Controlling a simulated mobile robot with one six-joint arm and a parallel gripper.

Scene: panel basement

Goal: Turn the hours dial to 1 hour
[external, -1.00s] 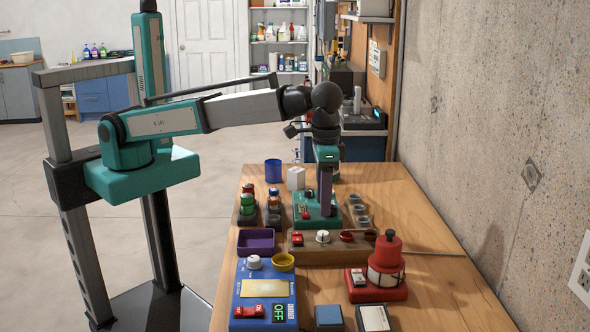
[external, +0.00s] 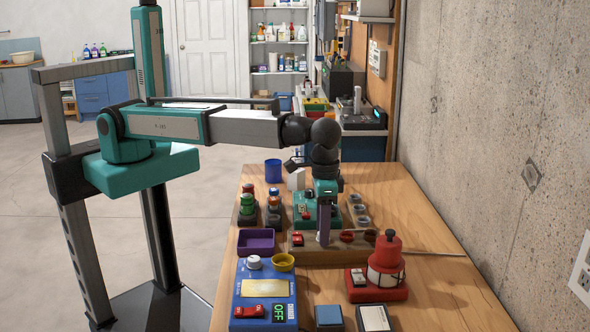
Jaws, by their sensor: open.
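My gripper (external: 324,232) points down over the middle of a wooden board (external: 292,249) and is open. It covers the white round dial on that board, of which only a sliver shows. I cannot tell whether the fingers touch the dial. A second white dial (external: 254,261) sits at the back left of a blue panel (external: 240,285), clear of my gripper. Markings on both dials are too small to read, so I cannot tell which one is the hours dial.
The board also bears a red switch (external: 297,240) and dark red round parts (external: 347,237). A red lantern-like object (external: 387,262) stands to the right. A purple tray (external: 256,242) lies left, a teal box (external: 305,215) behind.

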